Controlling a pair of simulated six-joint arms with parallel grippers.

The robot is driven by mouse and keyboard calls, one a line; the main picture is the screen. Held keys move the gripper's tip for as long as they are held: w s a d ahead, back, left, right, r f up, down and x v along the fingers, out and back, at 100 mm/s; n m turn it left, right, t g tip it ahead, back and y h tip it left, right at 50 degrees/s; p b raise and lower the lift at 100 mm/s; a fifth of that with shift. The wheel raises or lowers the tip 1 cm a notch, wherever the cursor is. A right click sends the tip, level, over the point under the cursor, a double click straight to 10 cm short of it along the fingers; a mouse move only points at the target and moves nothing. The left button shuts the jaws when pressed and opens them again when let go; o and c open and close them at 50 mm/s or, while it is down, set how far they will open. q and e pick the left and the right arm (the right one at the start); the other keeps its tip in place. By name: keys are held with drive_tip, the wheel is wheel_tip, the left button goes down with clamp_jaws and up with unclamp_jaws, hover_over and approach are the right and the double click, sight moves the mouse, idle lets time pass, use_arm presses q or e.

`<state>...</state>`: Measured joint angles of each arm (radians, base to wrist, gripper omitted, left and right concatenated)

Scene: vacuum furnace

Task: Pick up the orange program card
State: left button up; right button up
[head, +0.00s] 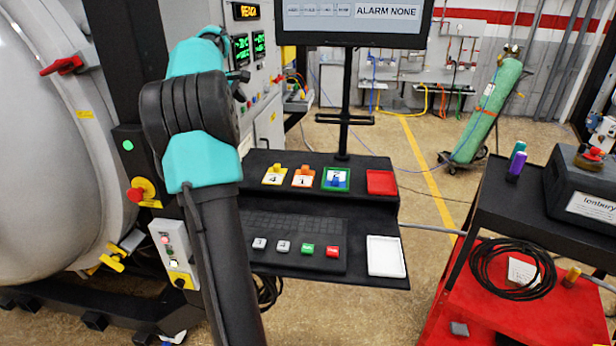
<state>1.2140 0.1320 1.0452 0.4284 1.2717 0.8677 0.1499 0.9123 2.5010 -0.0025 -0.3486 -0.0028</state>
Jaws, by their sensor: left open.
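The orange program card (303,177) lies on the upper shelf of the black console, with a raised orange grip and a white patch with a dark mark. It sits between a yellow card (274,175) on its left and a blue card (337,179) on a green-edged square on its right. My left arm rises in front of the console's left side. My left gripper (240,86) shows only as a small dark part beyond the teal wrist, up and left of the cards and apart from them. It is open; most of it is hidden. My right gripper is not in view.
A red square (381,183) and a white tray (386,256) are at the console's right side. Grey, green and red buttons (307,249) line the lower shelf. A monitor (350,20) stands behind. A red cart (520,315) is at right; the furnace (40,190) is at left.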

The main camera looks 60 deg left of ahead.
use_arm(q)
drive_tip(key=w+f+n+g+h, duration=0.1)
drive_tip(key=w+f+g, duration=0.2)
drive_tip(key=w, duration=0.7)
drive_tip(key=w+d+f+n+g+h, duration=0.1)
drive_tip(key=w+f+n+g, duration=0.1)
drive_tip(key=w, duration=0.8)
wheel_tip(320, 180, down, 3)
drive_tip(key=shift+r+g+h, duration=0.15)
drive_tip(key=shift+g+h, duration=0.25)
drive_tip(key=shift+g, duration=0.2)
drive_tip(key=shift+d, duration=0.1)
